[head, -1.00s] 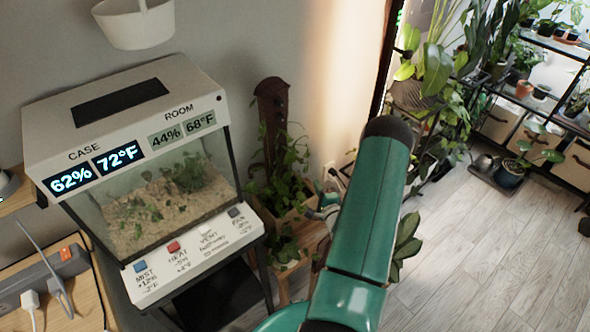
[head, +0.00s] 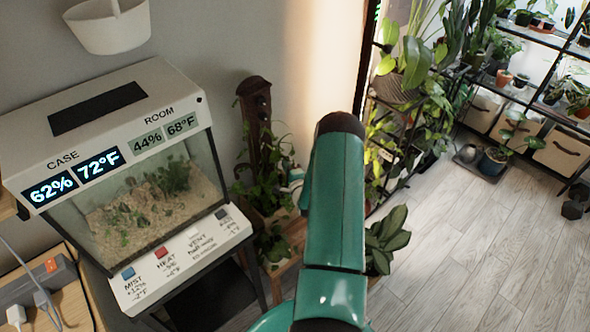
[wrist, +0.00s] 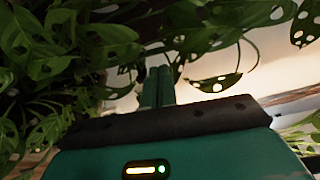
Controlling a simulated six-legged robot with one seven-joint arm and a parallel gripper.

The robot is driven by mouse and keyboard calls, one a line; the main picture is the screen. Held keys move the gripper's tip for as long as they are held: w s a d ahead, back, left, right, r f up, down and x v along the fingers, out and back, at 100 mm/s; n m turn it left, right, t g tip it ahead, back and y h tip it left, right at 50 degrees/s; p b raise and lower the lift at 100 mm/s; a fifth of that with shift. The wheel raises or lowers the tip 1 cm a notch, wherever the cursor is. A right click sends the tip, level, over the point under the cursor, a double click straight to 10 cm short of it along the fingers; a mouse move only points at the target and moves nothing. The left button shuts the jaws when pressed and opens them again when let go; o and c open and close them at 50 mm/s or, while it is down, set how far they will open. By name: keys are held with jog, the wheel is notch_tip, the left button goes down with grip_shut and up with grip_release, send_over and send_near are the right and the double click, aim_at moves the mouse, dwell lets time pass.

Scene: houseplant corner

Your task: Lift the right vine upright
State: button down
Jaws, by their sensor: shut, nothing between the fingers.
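A leafy vine plant (head: 262,190) grows in a wooden planter (head: 292,232) around a dark brown upright post (head: 257,112). Leaves rise against the post's right side, and more foliage (head: 273,243) hangs over the planter's front. I cannot tell exactly which stems make up the right vine, as my arm hides part of that side. My gripper (wrist: 158,86) is shut and empty in the wrist view, with holed vine leaves (wrist: 215,40) above and around its fingers. In the head view a small part of my gripper shows right of the post, beside the leaves.
A glass terrarium case (head: 150,205) with a white lid and control panel stands left of the plant. A broad-leaved plant (head: 385,240) stands to the right, below a tall plant shelf (head: 395,140). The wooden floor (head: 470,240) at right is mostly clear.

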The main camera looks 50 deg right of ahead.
jog(key=shift+w+a, duration=0.2)
jog(key=shift+a, duration=0.1)
jog(key=shift+w+a+r, duration=0.1)
jog(key=shift+a, duration=0.6)
jog(key=shift+d, duration=0.1)
